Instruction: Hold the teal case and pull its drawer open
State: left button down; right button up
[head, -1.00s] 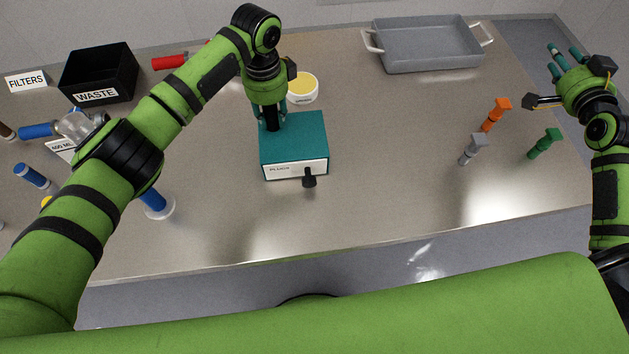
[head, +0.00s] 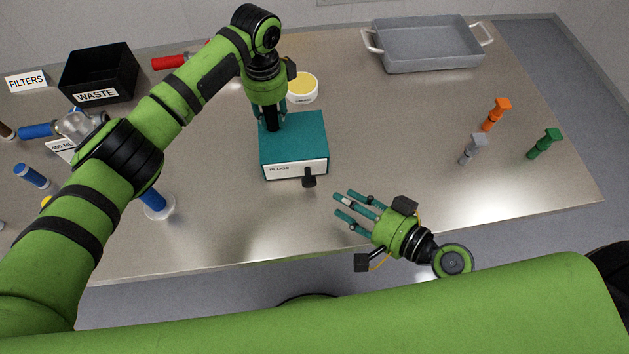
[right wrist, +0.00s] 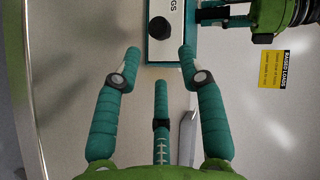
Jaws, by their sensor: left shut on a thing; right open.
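The teal case (head: 295,140) stands on the steel table, its white drawer front (head: 296,170) and black knob (head: 309,181) facing the near edge. My left gripper (head: 270,122) is shut on the left part of the case from behind; its fingertips are partly hidden. My right gripper (head: 350,208) is open and empty, to the right of and nearer than the knob, with its fingers pointing toward the case. In the right wrist view the knob (right wrist: 159,28) lies ahead, between and beyond the open fingertips. The drawer looks closed.
A cup with yellow content (head: 303,88) stands behind the case. A grey tray (head: 428,45) is at the back right. A black waste bin (head: 98,74) is at the back left.

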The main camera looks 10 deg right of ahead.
aim_at(313, 183)
jog(key=x, duration=0.9)
jog(key=shift+w+a+f, duration=0.1)
jog(key=shift+w+a, duration=0.1)
jog(key=shift+w, duration=0.2)
grip_shut()
